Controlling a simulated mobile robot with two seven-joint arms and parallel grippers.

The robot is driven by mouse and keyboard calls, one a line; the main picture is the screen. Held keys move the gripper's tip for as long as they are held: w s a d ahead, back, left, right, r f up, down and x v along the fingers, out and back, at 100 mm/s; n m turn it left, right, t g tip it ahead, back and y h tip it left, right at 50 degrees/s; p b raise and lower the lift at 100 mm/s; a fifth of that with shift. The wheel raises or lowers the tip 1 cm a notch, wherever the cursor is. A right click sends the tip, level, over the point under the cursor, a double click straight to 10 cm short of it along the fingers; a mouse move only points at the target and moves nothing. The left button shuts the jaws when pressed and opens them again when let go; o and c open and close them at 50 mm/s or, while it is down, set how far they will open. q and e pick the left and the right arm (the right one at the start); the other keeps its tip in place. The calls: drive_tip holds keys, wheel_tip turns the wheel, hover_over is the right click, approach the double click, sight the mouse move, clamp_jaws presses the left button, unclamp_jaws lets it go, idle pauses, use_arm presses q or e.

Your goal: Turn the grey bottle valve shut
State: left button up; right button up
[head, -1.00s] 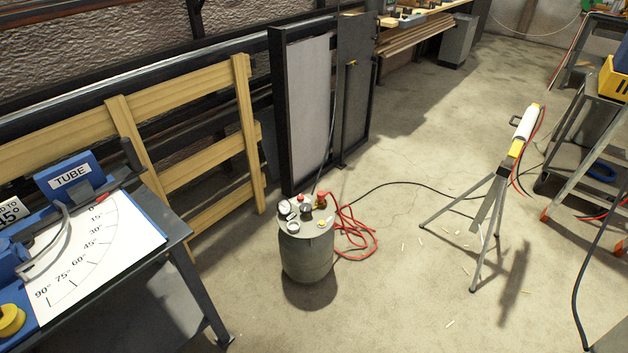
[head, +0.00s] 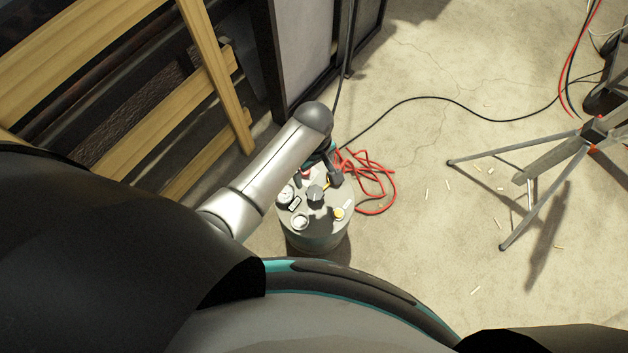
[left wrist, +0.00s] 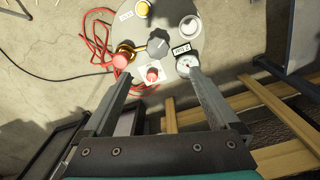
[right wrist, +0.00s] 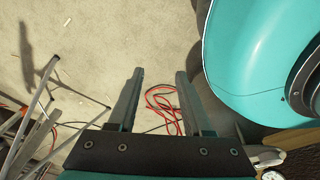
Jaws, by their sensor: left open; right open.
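A grey drum (head: 316,238) stands on the floor with fittings on its round top. A grey knob (head: 316,193) in the middle of the top looks like the grey bottle valve; it also shows in the left wrist view (left wrist: 158,47). My left gripper (head: 322,172) is over the far side of the drum top, partly hidden by its own arm. In the left wrist view its fingers (left wrist: 159,75) are open, with the grey knob beyond the gap between them; contact does not show. My right gripper (right wrist: 160,72) is open and empty, pointing at the floor.
Around the knob are a red cap on a brass fitting (left wrist: 120,62), a red button (left wrist: 152,75), a gauge (left wrist: 187,62), a white cap (left wrist: 190,27) and a yellow knob (left wrist: 141,8). Red hose (head: 375,180) lies beside the drum. A tripod (head: 540,170) stands right.

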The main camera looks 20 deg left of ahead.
use_arm(q)
drive_tip(key=b, duration=0.3)
hover_over(315, 193)
drive_tip(key=shift+f, duration=2.45)
drive_tip(key=shift+f+b, duration=0.9)
drive_tip(key=shift+f, duration=0.2)
drive_tip(key=shift+f+b, duration=0.65)
drive_tip(key=shift+f, duration=0.35)
drive_tip(key=shift+f+b, duration=0.75)
drive_tip(key=shift+f, duration=0.35)
wheel_tip(315, 193, down, 3)
drive_tip(key=shift+r+b, duration=0.15)
drive_tip(key=shift+b, duration=0.85)
drive_tip(key=shift+f+b, duration=0.3)
drive_tip(key=shift+f, duration=0.2)
use_arm(e)
drive_tip(key=w+a+r+t, duration=0.1)
drive_tip(key=w+a+r, duration=0.5)
drive_tip(key=w+r, duration=0.6)
drive_tip(key=shift+w+r, duration=0.1)
drive_tip(key=shift+r, duration=0.05)
